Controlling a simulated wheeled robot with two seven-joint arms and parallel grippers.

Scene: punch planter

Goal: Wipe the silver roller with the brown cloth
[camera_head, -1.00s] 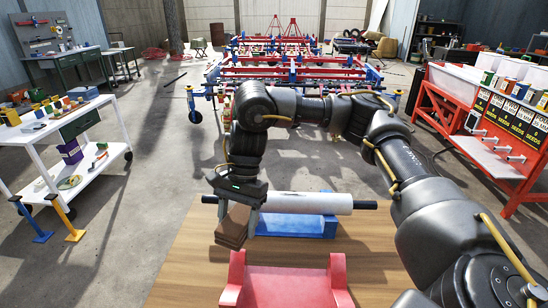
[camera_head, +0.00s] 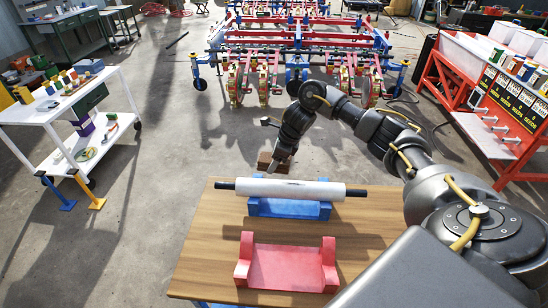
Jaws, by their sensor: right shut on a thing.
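The silver roller (camera_head: 300,190), a pale cylinder with dark shaft ends, lies level across the blue cradle (camera_head: 320,210) on the wooden table. My right gripper (camera_head: 279,164) is beyond the roller, past the table's far edge in the picture. It is shut on the brown cloth (camera_head: 266,160), a small dark brown block-like piece. The cloth appears just above the roller's left half in the picture, with a gap between them. The gripper's fingertips show small and partly hide the cloth. My left gripper is out of view.
An empty red cradle (camera_head: 288,268) stands nearer on the wooden table (camera_head: 210,245). A white cart (camera_head: 62,110) is at left, a red seed rack (camera_head: 490,110) at right. A red and blue planter frame (camera_head: 300,42) stands behind. The tabletop left of the cradles is clear.

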